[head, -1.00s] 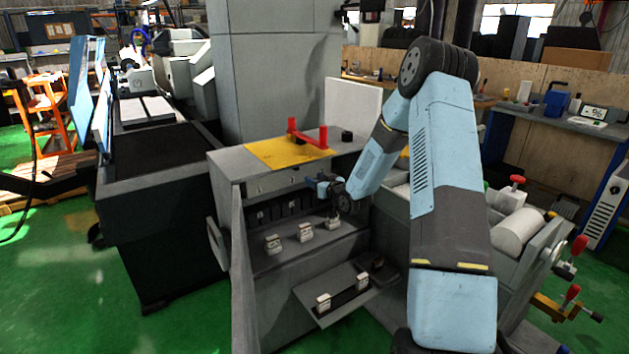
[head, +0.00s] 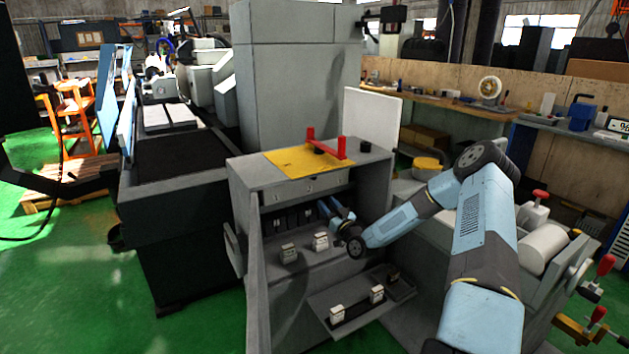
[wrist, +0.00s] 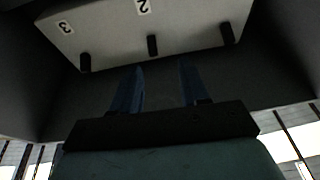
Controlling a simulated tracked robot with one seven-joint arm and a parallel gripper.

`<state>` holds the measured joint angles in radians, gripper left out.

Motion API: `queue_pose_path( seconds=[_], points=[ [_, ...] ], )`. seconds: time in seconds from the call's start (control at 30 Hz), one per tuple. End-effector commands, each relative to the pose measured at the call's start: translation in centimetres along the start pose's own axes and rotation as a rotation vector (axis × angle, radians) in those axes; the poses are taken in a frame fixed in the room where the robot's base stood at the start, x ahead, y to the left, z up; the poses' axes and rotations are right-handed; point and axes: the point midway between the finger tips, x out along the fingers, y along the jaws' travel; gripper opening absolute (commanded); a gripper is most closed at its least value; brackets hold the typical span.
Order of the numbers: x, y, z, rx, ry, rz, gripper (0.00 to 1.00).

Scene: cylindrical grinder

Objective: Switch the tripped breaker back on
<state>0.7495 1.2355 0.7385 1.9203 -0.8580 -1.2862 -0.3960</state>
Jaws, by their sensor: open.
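A grey cabinet (head: 240,192) stands open, with a row of black breakers (head: 292,221) inside, under a strip with small number labels (head: 325,184). In the wrist view, a pale panel (wrist: 110,28) shows upside-down labels 3 and 2. Three short black levers (wrist: 152,45) stand along its near edge; I cannot tell which is tripped. My gripper (head: 328,208) is at the right part of the cabinet opening, in front of the breakers. In the wrist view my gripper (wrist: 158,80) has two blue fingers apart, empty, just short of the middle lever, not visibly touching it.
Small white-fronted blocks (head: 320,241) stand on the cabinet's shelf, and others (head: 337,314) on a lower tray (head: 350,297). The open door (head: 257,285) is at left. A yellow plate (head: 296,160) with a red-ended part lies on top. Green floor is free at left.

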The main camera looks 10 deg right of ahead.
Motion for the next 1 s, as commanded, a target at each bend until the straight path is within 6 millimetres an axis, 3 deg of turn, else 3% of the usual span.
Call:
queue_pose_path(
  seconds=[0.27, 0.47, 1.0],
  points=[
    [-0.3, 1.1, -0.2, -0.008, 0.096, 0.047, 0.45],
    [1.0, 1.2, -0.4, -0.011, 0.101, 0.048, 0.45],
    [10.0, 1.6, -1.3, -0.010, 0.100, 0.049, 0.45]
  ],
)
